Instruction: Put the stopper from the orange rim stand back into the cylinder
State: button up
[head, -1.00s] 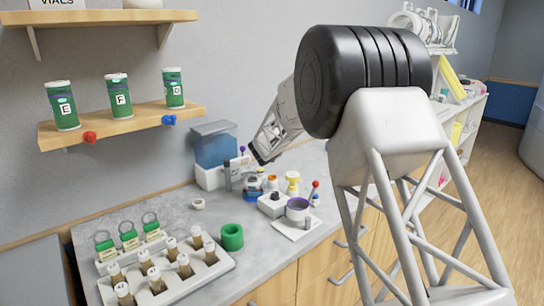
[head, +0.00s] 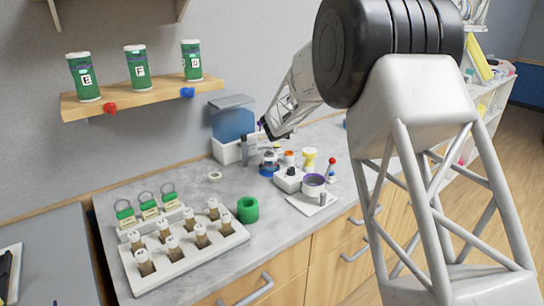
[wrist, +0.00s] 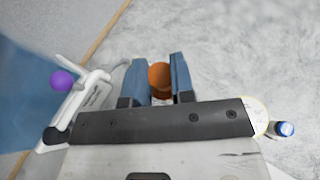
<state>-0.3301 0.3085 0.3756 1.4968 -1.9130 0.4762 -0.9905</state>
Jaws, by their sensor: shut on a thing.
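My gripper (wrist: 158,64) has its two blue fingers shut on a round orange knob (wrist: 159,76), which looks like the top of the stopper.
The water tank (head: 233,122) and its purple-knobbed lever (wrist: 63,81) are close left of my gripper. A yellow piece (head: 309,158), a purple-rimmed cup (head: 313,182) and a green ring (head: 247,209) stand nearby. A vial rack (head: 182,246) fills the front left.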

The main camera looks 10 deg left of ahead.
jog(key=s+a+m+g+h, duration=0.1)
jog(key=s+m+g+h, duration=0.1)
jog(key=s, duration=0.8)
jog(key=s+a+f+m+g+h, duration=0.1)
jog(key=s+m+h, duration=0.4)
jog(key=s, duration=0.6)
jog(key=shift+f+m+g+h, duration=0.3)
jog(key=shift+g+h, duration=0.2)
jog(key=shift+w, duration=0.15)
send_over(269, 162)
jog(key=w, duration=0.3)
jog(key=f, duration=0.2)
jog(key=shift+s+a+r, duration=0.15)
jog(key=shift+a+r, duration=0.1)
jog(key=shift+a, duration=0.2)
jog(key=shift+f, duration=0.1)
jog(key=shift+f, duration=1.65)
jog(key=shift+f, duration=0.15)
